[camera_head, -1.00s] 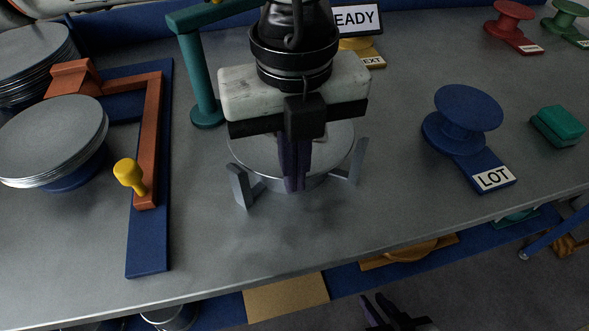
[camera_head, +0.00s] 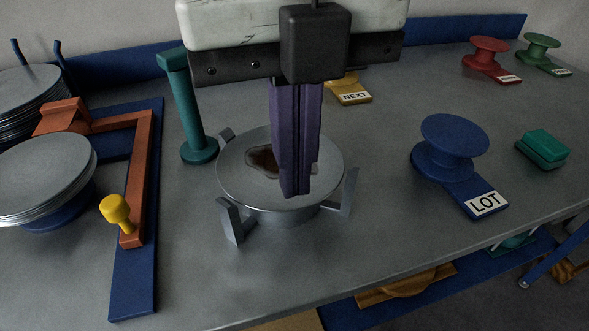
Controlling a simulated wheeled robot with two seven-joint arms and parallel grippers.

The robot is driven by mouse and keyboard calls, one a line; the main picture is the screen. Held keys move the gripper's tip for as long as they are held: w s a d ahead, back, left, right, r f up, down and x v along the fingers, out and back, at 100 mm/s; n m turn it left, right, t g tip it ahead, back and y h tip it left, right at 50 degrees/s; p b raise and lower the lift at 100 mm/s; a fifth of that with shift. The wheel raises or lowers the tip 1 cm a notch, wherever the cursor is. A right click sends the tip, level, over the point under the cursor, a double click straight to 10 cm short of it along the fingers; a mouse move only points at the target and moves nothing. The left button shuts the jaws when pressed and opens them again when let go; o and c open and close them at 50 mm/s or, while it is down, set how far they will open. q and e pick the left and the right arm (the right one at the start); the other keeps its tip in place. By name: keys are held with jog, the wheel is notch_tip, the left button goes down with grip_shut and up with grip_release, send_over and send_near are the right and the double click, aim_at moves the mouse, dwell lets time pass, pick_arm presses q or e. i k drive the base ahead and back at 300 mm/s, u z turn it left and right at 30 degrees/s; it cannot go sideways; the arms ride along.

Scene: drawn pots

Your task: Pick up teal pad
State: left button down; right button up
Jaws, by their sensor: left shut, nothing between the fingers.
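The teal pad (camera_head: 543,148) lies on the grey table at the right, near the front edge, with nothing touching it. My left gripper (camera_head: 296,192) is shut and empty, its purple fingers pointing down in front of a round metal plate (camera_head: 236,193) on a clawed stand. The fingers hide part of the plate, and I cannot tell whether they touch it. A dark brown stain shows on the plate beside the fingers. The pad is well to the right of this gripper. My right gripper does not show in this view.
A blue spool (camera_head: 456,146) with a LOT label stands between the plate and the pad. A teal post (camera_head: 186,110) stands behind the plate. Stacked grey discs (camera_head: 40,175) and an orange-handled blue frame (camera_head: 135,270) are at the left. Table between plate and spool is clear.

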aim_at(546, 151)
jog(key=k, duration=1)
